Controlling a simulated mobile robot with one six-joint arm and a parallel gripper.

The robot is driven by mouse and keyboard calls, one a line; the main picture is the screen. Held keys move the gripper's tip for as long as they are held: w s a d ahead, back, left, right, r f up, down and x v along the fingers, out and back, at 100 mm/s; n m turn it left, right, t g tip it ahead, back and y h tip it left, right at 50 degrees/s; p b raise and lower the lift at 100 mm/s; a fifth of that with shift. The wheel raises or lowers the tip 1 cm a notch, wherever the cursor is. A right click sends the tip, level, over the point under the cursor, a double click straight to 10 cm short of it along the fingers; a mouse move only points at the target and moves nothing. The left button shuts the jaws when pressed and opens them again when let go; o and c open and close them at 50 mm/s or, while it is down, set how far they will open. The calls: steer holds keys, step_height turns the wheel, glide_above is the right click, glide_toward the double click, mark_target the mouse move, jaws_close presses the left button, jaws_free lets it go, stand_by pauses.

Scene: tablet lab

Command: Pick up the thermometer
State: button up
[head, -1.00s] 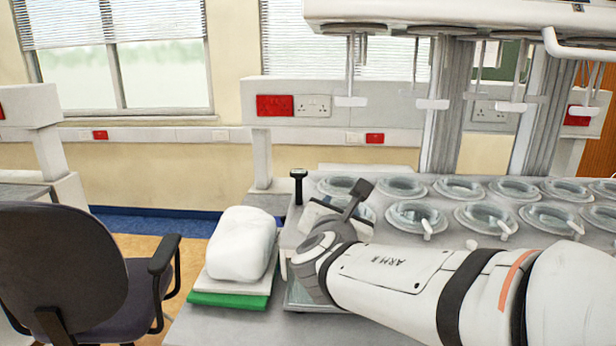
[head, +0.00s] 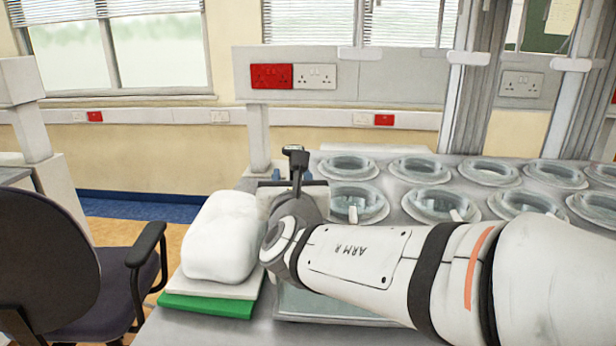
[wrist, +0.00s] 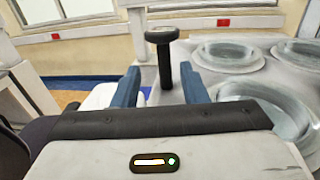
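The thermometer (head: 295,158) is dark with a wide head on a thin stem, and stands upright at the left edge of the steel apparatus. It also shows in the wrist view (wrist: 162,50), where its stem appears between the two blue fingers and somewhat beyond them. My gripper (head: 292,178) is at the thermometer in the head view, its fingers spread to either side. In the wrist view my gripper (wrist: 160,82) is open, with a wide gap and nothing held.
Several round glass vessels (head: 349,167) sit in the apparatus to the right. A white bundle (head: 221,236) lies on a green-based stack (head: 205,305) at the left. A dark chair (head: 65,260) stands farther left. A vertical post (head: 258,140) rises behind.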

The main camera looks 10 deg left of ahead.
steer(key=shift+w+a, duration=0.1)
steer(key=shift+w, duration=0.3)
steer(key=x, duration=0.7)
steer(key=shift+d+f+p, duration=0.25)
steer(key=shift+f+p, duration=0.05)
steer(key=shift+p, duration=0.1)
steer(key=shift+c, duration=0.2)
jaws_close()
